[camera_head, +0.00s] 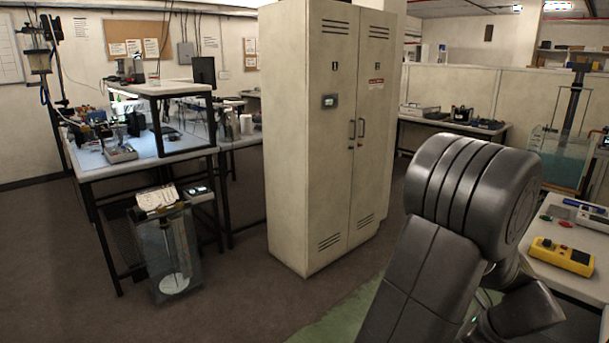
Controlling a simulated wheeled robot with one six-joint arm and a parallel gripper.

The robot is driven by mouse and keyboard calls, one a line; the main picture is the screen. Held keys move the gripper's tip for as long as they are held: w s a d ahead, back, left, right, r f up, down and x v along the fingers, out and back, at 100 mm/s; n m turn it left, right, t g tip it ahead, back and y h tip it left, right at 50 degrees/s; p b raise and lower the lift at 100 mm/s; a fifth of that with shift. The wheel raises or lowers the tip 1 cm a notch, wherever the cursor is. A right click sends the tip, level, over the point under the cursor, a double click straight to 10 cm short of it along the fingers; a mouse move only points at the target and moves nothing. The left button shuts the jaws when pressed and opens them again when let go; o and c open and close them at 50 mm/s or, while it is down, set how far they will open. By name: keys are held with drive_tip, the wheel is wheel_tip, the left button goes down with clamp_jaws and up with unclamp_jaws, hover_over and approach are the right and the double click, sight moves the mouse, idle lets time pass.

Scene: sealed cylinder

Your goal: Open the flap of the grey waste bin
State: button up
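I cannot make out a grey waste bin or its flap in the head view. My arm's dark grey links fill the lower right foreground and hide part of the floor and the right-hand bench. My gripper does not show in this view. A clear-walled box (154,262) stands on the floor at the left. A white, hinged-looking item (157,197) lies on its top, and a pale disc shows low inside it.
A tall cream two-door cabinet (340,190) stands mid-picture. A bench with a raised shelf (150,158) is at left. On the right, a white table (563,283) holds a yellow box (561,256). Brown floor (235,300) is clear between the left bench and cabinet.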

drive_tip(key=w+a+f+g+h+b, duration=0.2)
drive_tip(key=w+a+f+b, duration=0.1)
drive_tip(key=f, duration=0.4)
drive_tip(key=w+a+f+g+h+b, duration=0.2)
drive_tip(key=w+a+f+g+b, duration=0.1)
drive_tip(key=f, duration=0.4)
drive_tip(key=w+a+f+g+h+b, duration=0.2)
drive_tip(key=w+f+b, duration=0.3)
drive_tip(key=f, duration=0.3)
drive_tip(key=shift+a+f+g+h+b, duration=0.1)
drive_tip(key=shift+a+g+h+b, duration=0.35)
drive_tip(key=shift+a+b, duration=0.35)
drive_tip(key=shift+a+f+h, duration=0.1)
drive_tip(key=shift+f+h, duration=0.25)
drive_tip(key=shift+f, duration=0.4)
